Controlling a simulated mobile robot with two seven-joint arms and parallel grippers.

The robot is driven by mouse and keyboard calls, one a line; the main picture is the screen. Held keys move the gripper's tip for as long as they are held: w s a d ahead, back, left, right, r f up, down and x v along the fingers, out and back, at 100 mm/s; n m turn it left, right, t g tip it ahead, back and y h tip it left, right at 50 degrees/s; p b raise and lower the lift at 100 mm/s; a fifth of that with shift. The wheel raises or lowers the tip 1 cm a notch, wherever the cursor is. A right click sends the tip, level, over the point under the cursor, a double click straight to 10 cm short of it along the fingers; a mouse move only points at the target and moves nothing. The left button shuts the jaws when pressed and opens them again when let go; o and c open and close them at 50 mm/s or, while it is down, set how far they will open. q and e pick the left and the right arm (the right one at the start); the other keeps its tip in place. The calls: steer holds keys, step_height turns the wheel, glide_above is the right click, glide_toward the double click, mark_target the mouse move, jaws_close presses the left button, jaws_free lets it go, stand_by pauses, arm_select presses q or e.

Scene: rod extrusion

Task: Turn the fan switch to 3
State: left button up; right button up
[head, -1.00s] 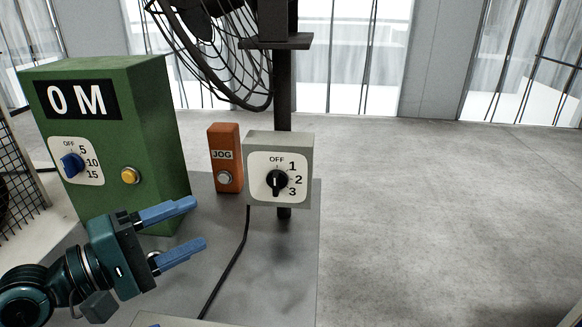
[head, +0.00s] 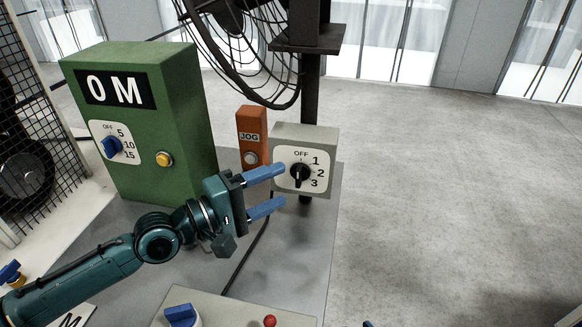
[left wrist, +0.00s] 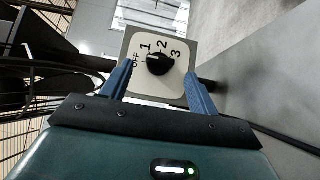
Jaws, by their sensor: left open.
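The fan switch is a black knob (head: 299,175) on a white plate marked OFF, 1, 2, 3, on the front of a grey box (head: 305,132). The exact way its pointer faces is hard to tell. My left gripper (head: 276,190) is open, its blue fingers reaching toward the box from the left. In the left wrist view the knob (left wrist: 159,64) shows beyond and between the two open fingers (left wrist: 158,88), with nothing held. No contact with the knob is visible.
An orange JOG box (head: 251,135) stands just left of the switch box. A green box (head: 190,100) with a blue dial and yellow button stands farther left. The fan (head: 240,50) is above on a black post. A panel with a red button (head: 269,321) is at the bottom.

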mark_target(299, 176)
arm_select(q)
steer(key=shift+p+x, duration=0.35)
steer(key=shift+x, duration=1.9)
